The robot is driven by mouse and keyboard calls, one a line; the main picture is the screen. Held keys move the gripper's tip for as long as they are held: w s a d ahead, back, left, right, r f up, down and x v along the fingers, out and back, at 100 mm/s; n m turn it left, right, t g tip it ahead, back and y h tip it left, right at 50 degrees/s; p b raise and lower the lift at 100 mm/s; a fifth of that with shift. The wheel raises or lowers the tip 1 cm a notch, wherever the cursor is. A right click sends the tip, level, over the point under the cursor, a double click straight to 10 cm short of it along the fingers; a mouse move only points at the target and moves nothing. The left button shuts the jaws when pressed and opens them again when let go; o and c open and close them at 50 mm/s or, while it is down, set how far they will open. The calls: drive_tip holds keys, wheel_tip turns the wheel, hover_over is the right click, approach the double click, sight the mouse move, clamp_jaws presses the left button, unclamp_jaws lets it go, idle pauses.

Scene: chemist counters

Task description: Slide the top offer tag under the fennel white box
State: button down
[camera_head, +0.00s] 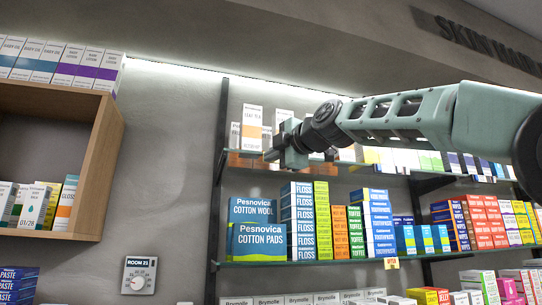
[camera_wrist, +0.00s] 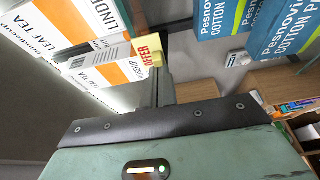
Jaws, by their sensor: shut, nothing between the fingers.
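A yellow offer tag (camera_wrist: 149,50) shows in the wrist view just beyond my fingertips, in front of the white boxes; I cannot tell if the fingers touch it. White leaf tea boxes with orange bands (camera_wrist: 97,66) stand behind and beside it. No readable label says fennel, so I cannot tell which one is the fennel box. In the head view a white box with an orange band (camera_head: 251,130) stands on the upper shelf. My gripper (camera_head: 271,156) is at that shelf's front edge, shut and empty; its fingers (camera_wrist: 157,76) also show in the wrist view.
Below the upper glass shelf stand blue cotton boxes (camera_head: 258,242) and floss boxes (camera_head: 298,222). Another yellow tag (camera_head: 391,263) hangs on the lower shelf edge. A wooden wall cabinet (camera_head: 108,140) is at left.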

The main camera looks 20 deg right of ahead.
drive_tip(key=d+b, duration=0.5)
drive_tip(key=d, duration=1.9)
drive_tip(key=shift+d, duration=0.4)
drive_tip(key=shift+a, duration=0.1)
drive_tip(key=a+b, duration=0.1)
drive_tip(key=a, duration=0.3)
drive_tip(key=shift+a+f, duration=0.1)
drive_tip(key=shift+f, duration=0.05)
drive_tip(key=b+v, duration=0.4)
drive_tip(key=v, duration=0.6)
drive_tip(key=shift+d, duration=0.25)
